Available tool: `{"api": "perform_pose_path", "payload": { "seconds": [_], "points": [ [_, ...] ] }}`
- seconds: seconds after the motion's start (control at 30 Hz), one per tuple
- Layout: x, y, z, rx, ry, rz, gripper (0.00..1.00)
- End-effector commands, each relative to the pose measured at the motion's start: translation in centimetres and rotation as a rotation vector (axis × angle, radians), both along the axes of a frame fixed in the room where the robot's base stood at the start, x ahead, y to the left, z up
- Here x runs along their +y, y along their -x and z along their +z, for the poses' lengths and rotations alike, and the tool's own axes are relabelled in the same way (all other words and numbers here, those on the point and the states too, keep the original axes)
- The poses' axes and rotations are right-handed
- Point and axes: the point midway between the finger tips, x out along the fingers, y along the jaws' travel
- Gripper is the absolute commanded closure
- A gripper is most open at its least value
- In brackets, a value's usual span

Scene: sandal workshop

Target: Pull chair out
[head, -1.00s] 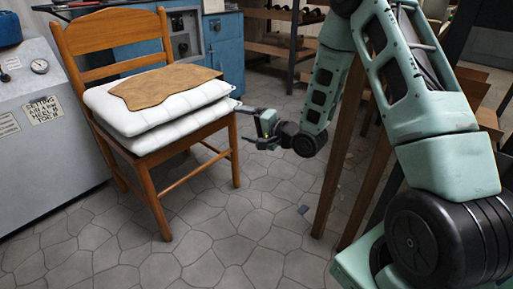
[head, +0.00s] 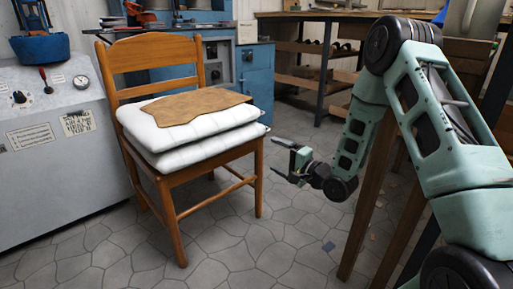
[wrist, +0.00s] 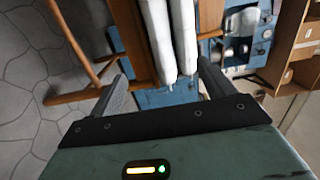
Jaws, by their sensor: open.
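The wooden chair (head: 171,200) stands on the floor at left centre in the head view, its backrest (head: 155,52) toward the back left. Two white cushions (head: 190,153) are stacked on its seat, with a brown leather piece (head: 197,106) on top. My gripper (head: 281,158) is open and empty, to the right of the seat and apart from it. In the wrist view, my gripper (wrist: 165,82) has its fingers spread, with the edges of the cushions (wrist: 160,35) ahead in the gap between them. A wooden chair leg (wrist: 72,32) shows at left.
A grey machine (head: 55,170) with a gauge stands close to the chair's left side. A blue cabinet (head: 252,85) and a shelved workbench (head: 320,60) are behind. Wooden legs (head: 368,190) stand beside my arm. The tiled floor (head: 225,250) in front of the chair is clear.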

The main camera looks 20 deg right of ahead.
Motion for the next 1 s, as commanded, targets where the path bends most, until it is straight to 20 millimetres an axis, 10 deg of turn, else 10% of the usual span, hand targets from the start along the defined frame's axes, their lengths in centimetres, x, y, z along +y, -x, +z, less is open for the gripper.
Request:
{"api": "perform_pose_path", "payload": {
  "seconds": [0.6, 1.0],
  "points": [
    [4.4, -10.8, -0.2, -0.003, 0.001, 0.002, 0.19],
    [5.7, -14.3, 0.0, 0.0, 0.0, 0.0, 0.19]
  ]
}}
